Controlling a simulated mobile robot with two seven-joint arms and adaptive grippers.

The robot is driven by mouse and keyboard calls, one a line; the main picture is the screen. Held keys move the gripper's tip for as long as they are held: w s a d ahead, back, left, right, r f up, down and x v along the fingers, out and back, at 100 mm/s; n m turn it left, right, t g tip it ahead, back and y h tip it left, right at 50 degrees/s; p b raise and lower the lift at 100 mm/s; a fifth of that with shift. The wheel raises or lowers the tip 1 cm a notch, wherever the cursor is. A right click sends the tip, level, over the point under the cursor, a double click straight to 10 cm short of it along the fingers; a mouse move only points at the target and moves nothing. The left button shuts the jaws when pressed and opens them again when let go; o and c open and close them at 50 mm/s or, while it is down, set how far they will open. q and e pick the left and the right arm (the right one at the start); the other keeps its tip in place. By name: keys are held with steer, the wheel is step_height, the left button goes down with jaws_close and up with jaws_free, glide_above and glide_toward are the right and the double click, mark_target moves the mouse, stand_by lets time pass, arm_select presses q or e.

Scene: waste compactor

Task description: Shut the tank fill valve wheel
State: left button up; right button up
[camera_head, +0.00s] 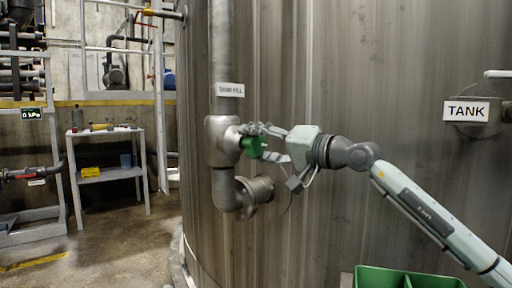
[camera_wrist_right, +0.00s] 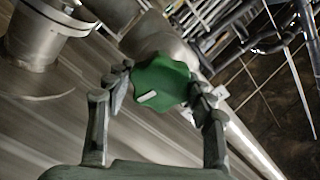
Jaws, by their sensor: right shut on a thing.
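The tank fill valve wheel is a green lobed handwheel (camera_head: 253,146) on the grey valve body (camera_head: 217,143) of the vertical pipe, at the middle of the head view. It also shows in the right wrist view (camera_wrist_right: 160,82), with a pale bar mark on its face. My right gripper (camera_head: 266,143) reaches in from the right, and its fingers (camera_wrist_right: 160,95) are shut on opposite sides of the wheel's rim. My left gripper is in neither view.
The large metal tank (camera_head: 350,90) stands close behind the valve, with a TANK sign (camera_head: 466,111). A flanged pipe end (camera_head: 257,190) juts out below the wheel. A green bin (camera_head: 380,278) is at the bottom. A small table (camera_head: 107,174) stands left, with open floor before it.

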steer(key=shift+m+b, duration=0.3)
steer(key=shift+m, duration=0.9)
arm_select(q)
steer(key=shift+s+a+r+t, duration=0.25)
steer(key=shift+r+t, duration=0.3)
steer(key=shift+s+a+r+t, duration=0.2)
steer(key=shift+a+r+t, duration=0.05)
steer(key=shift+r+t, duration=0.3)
arm_select(e)
steer(key=shift+m, duration=1.1)
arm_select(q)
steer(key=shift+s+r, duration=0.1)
arm_select(e)
steer(key=o, duration=1.2)
steer(key=v, duration=1.2)
